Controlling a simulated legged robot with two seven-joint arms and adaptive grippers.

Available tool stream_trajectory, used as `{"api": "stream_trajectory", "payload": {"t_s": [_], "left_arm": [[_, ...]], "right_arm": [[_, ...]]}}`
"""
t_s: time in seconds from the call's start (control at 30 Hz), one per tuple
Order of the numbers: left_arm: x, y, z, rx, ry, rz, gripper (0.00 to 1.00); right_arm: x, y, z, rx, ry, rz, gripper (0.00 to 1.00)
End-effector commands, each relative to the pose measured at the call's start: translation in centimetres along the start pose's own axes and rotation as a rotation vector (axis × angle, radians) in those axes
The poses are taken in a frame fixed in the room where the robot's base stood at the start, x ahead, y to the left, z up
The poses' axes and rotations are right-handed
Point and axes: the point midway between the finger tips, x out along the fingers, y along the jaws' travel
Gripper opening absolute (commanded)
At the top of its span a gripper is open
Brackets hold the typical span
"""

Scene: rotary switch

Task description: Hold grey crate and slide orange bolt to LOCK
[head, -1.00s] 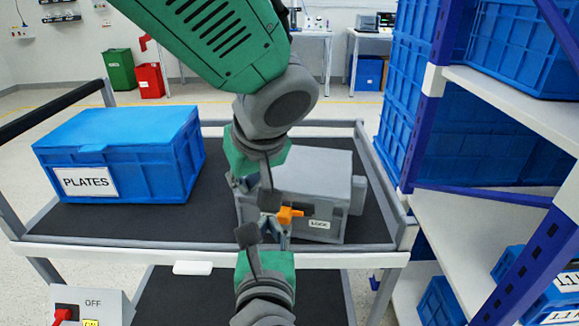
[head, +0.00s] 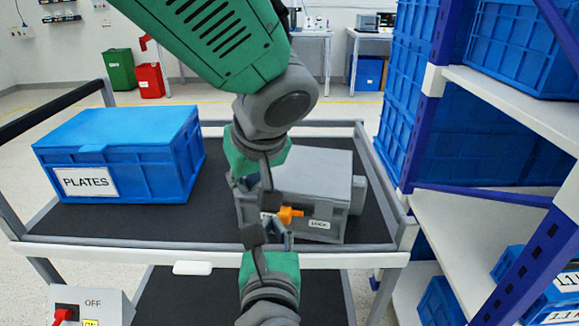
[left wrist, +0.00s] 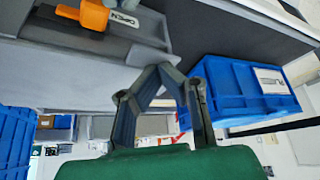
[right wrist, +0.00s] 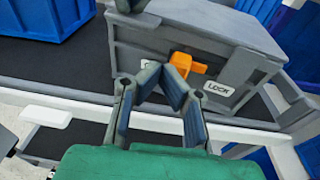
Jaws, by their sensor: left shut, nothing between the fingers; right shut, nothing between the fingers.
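The grey crate (head: 310,175) stands on the cart's dark top with its labelled front toward me. The orange bolt (head: 287,214) sits on that front, left of the LOCK label (head: 319,225). In the right wrist view the bolt (right wrist: 188,64) lies between the partly hidden OPEN label (right wrist: 148,64) and the LOCK label. My left gripper (head: 266,188) is shut and empty at the crate's left side; its tips (left wrist: 158,72) appear close to a crate edge, contact unclear. My right gripper (right wrist: 160,78) is shut and empty, its tips just left of the bolt; I cannot tell whether they touch it.
A blue PLATES box (head: 120,155) stands on the cart to the left. Shelving with blue crates (head: 430,110) rises close on the right. An OFF switch panel (head: 90,306) is at lower left. Bare cart top (head: 215,215) lies between box and crate.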

Motion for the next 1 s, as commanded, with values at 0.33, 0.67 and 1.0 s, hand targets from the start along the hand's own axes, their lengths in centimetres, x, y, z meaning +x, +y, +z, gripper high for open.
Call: {"api": "stream_trajectory", "payload": {"t_s": [0.33, 0.67, 1.0], "left_arm": [[0.1, -0.1, 0.1, 0.001, -0.003, -0.002, 0.00], [0.1, -0.1, 0.1, 0.001, -0.003, -0.002, 0.00], [0.1, -0.1, 0.2, 0.001, -0.003, -0.002, 0.00]], "right_arm": [[-0.2, -0.9, 0.0, 0.000, 0.000, -0.001, 0.00], [-0.4, -1.7, 0.0, -0.001, 0.000, 0.000, 0.00], [-0.6, -2.5, 0.0, 0.000, 0.000, 0.000, 0.00]]}}
